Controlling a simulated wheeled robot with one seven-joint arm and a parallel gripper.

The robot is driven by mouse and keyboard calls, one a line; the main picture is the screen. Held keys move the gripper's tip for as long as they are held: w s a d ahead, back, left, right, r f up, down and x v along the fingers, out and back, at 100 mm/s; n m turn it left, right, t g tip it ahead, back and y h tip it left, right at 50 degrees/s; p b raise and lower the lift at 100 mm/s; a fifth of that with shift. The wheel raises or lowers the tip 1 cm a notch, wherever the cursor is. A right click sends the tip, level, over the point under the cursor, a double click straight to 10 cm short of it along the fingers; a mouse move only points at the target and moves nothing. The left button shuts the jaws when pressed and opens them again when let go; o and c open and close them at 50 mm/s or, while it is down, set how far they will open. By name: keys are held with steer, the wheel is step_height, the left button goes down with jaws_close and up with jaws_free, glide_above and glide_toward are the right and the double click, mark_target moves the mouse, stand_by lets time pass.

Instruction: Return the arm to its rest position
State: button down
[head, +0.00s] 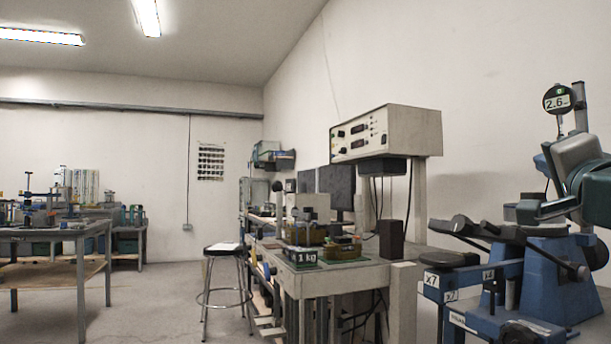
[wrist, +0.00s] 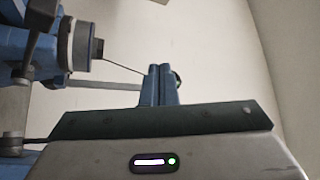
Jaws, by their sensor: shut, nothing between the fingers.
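My gripper (wrist: 161,70) shows in the wrist view, past its dark mounting plate and grey body with a small lit display. Its two narrow blue-grey fingers are together, with nothing visible between them. Pale wall lies behind the fingertips. Blue machine parts (wrist: 105,48) with a round grey end and a thin rod stand to the left of the fingers. I cannot tell my gripper apart in the head view, where a grey and dark green rounded body stands at the right edge.
A blue lever frame (head: 545,275) with black arms stands at the right, near a gauge (head: 558,98) reading 2.6. A pale bench (head: 335,278) with an instrument box (head: 385,132) stands in the middle. A stool (head: 224,250) and another table (head: 55,232) stand left. Floor between them is clear.

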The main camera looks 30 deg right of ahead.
steer(key=shift+s+d+r+p, duration=0.1)
steer(key=shift+s+r+p, duration=0.1)
steer(key=shift+s+r, duration=0.35)
steer(key=shift+s+a+r+p, duration=0.1)
steer(key=shift+s+r+p, duration=0.1)
steer(key=shift+s, duration=0.55)
steer(key=shift+s+d+r+p, duration=0.15)
steer(key=shift+s+r, duration=0.25)
steer(key=shift+s, duration=0.25)
